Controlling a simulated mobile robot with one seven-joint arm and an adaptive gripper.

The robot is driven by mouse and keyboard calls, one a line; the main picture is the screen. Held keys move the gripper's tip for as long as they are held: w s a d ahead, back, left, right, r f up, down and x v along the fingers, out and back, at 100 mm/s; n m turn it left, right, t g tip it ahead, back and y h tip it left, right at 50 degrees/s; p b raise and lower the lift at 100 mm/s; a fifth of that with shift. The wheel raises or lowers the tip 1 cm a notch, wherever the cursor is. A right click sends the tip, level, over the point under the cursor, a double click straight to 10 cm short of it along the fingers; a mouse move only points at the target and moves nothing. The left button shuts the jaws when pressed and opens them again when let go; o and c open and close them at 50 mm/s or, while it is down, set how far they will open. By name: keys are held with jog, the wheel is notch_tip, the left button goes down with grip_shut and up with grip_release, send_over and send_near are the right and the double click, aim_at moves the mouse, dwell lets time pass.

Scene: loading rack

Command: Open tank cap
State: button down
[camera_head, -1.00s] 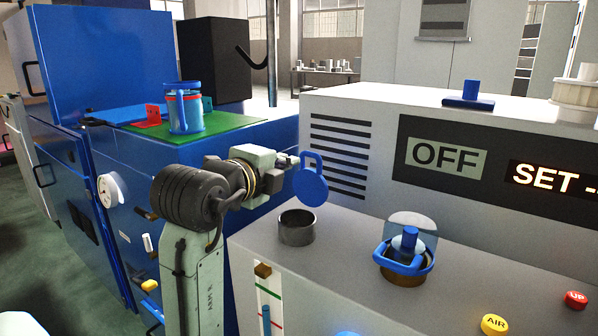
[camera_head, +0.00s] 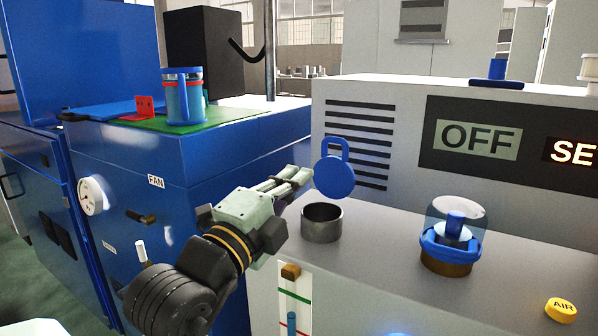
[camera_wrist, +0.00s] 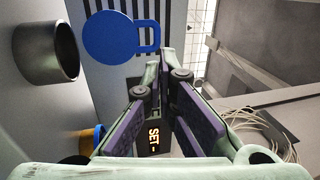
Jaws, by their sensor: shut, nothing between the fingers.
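The tank cap is a round blue disc with a square loop handle (camera_head: 334,177). It stands upright with its handle up, behind and above the short dark open tank neck (camera_head: 321,223). The neck's mouth is uncovered. My gripper (camera_head: 302,175) is just left of the cap, above and behind the neck, shut and empty. In the wrist view the cap (camera_wrist: 109,38) is left of my gripper (camera_wrist: 165,62), with its handle near the fingertips and a gap visible between them. The neck (camera_wrist: 50,48) is at the upper left there. Any hinge is not clear.
A glass-topped blue fitting (camera_head: 452,238) stands on the grey machine top (camera_head: 385,250), right of the neck. The vented panel with the OFF display (camera_head: 478,139) rises behind. A blue cabinet (camera_head: 230,150) carries a green mat and a clear jar (camera_head: 184,97) at left.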

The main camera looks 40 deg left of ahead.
aim_at(335, 141)
jog(key=p+x, duration=0.4)
jog(key=x, duration=0.7)
jog(key=shift+a+r, duration=0.1)
jog(key=shift+w+a, duration=0.1)
jog(key=shift+w, duration=0.3)
jog(key=shift+w+a+r+g, duration=0.1)
jog(key=shift+w+a+g, duration=0.1)
jog(key=shift+w+g, duration=0.6)
jog(key=shift+w+a+r+b, duration=0.1)
jog(key=shift+w+b, duration=0.2)
jog(key=shift+w, duration=0.25)
jog(key=shift+s, duration=0.1)
